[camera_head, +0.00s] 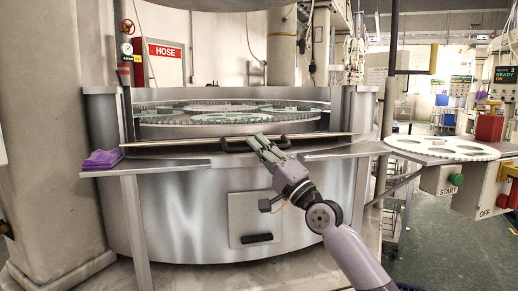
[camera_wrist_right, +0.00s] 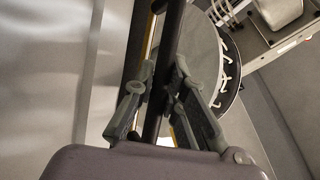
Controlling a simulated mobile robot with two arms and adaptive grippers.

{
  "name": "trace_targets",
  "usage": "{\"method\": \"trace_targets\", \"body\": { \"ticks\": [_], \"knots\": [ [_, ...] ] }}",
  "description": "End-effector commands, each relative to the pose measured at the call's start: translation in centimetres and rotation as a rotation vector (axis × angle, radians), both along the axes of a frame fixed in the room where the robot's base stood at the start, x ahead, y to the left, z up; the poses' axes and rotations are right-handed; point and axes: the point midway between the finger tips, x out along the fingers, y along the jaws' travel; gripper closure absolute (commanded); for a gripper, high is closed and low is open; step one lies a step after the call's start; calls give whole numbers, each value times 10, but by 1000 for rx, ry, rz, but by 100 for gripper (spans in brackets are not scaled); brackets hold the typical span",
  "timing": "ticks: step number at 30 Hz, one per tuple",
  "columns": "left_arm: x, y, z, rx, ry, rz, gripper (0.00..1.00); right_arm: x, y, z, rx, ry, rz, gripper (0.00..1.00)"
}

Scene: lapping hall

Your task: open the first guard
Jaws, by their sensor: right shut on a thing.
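The guard (camera_head: 185,142) shows at the front of the round steel lapping machine as a long, thin edge running across below the opening. Its black bar handle (camera_head: 232,147) sits at the middle of that edge. My right gripper (camera_head: 259,145) is on the handle, with its arm coming up from the lower right. In the right wrist view, the dark handle bar (camera_wrist_right: 172,35) runs between the two fingers of my right gripper (camera_wrist_right: 162,92), which are shut on it. The fingers cover part of the handle. My left gripper is not in view.
Toothed discs (camera_head: 215,117) lie inside the machine. A purple cloth (camera_head: 101,160) lies on the left ledge. A white plate with holes (camera_head: 440,148) lies on the right, above the START button (camera_head: 456,180) and a red OFF button (camera_head: 514,200). Open floor shows at the right.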

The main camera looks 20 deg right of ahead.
Motion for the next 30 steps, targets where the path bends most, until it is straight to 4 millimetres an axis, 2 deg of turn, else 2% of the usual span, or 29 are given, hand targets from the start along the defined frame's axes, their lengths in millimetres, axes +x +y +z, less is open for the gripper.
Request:
{"method": "trace_targets", "body": {
  "ticks": [4, 5, 14, 25, 30],
  "knots": [
    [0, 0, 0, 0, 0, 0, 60, -1, -1, 3, 1, -6, -1, 100],
    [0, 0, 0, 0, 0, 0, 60, -1, -1, 3, 1, -6, -1, 88],
    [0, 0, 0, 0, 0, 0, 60, -1, -1, 3, 2, -6, -1, 68],
    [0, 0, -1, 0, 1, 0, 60, -2, -1, 2, 1, -5, -1, 67],
    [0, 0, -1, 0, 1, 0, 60, -13, -6, -8, 0, -1, -1, 67]
  ]
}}
